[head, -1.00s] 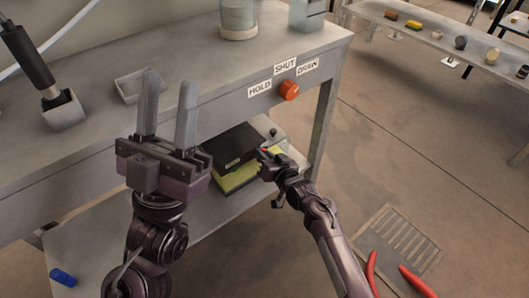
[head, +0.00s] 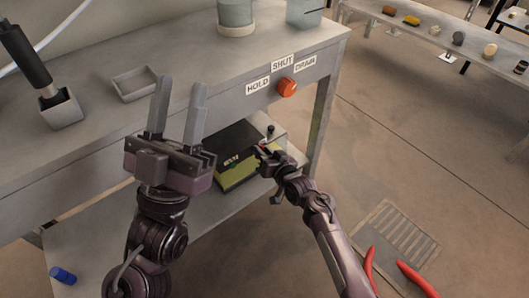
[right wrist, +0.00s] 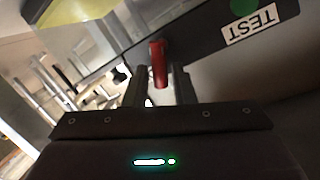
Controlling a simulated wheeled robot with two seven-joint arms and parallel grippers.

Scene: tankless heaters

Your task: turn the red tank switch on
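A red switch lever (right wrist: 158,62) stands out from a dark panel (right wrist: 205,38) in the right wrist view. The panel carries a white TEST label (right wrist: 250,27) and a green dot. My right gripper (right wrist: 160,82) has its fingers apart, one on each side of the lever, with slight gaps showing. In the head view my right gripper (head: 262,150) is low, at the front of a black box (head: 232,145) under the bench; its fingers are hard to make out there. My left gripper (head: 179,85) is open and empty, raised before the bench.
An orange-red knob (head: 287,88) with HOLD, SHUT and DRAIN labels is on the bench front (head: 225,108). A small grey tray (head: 135,84) sits on top. Red-handled pliers (head: 410,278) lie on the floor by a grate (head: 395,235). The floor at right is mostly clear.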

